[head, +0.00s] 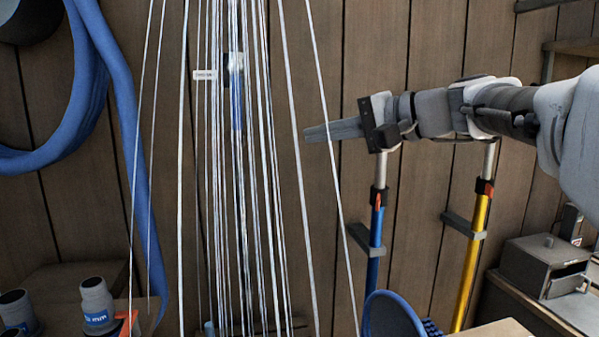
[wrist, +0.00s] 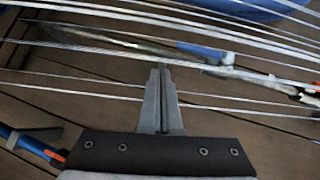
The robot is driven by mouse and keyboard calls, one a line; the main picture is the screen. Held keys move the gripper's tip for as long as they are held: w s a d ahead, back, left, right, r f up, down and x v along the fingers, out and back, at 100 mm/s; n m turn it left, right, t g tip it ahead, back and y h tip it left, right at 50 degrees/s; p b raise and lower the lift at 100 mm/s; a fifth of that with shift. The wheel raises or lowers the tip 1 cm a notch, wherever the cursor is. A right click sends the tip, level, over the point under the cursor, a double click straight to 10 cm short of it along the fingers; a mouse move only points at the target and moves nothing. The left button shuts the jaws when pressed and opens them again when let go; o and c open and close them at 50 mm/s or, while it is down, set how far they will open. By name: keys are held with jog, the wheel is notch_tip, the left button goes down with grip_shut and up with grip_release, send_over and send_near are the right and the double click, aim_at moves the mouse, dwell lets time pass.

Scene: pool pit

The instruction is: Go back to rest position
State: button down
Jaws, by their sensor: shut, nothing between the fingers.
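My gripper (head: 318,132) is at the end of my arm, which reaches in from the right in the head view. It is shut and empty, with its fingers pointing left at the hanging white cords (head: 270,200). In the wrist view the gripper's fingers (wrist: 162,72) are together, and several cords (wrist: 90,82) run across the picture close to them. I cannot tell whether the fingers touch a cord.
A blue hose (head: 120,90) hangs at the left. Blue (head: 376,235) and yellow (head: 474,250) poles stand against the plank wall below my arm. Grey fittings (head: 97,300) are at the lower left, and a grey box (head: 540,262) is at the lower right.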

jog(key=s+d+f+n+g+h+p, duration=0.1)
jog(key=s+d+f+n+h+p, duration=0.2)
jog(key=s+f+h, duration=0.3)
jog(key=s+d+f+n+g+h+p, duration=0.2)
jog(key=s+d+f+h+p, duration=0.4)
jog(key=s+f, duration=0.6)
jog(key=s, duration=0.6)
jog(key=shift+s+d+f+n, duration=0.15)
jog(key=shift+f+n, duration=0.1)
jog(key=shift+n, duration=0.15)
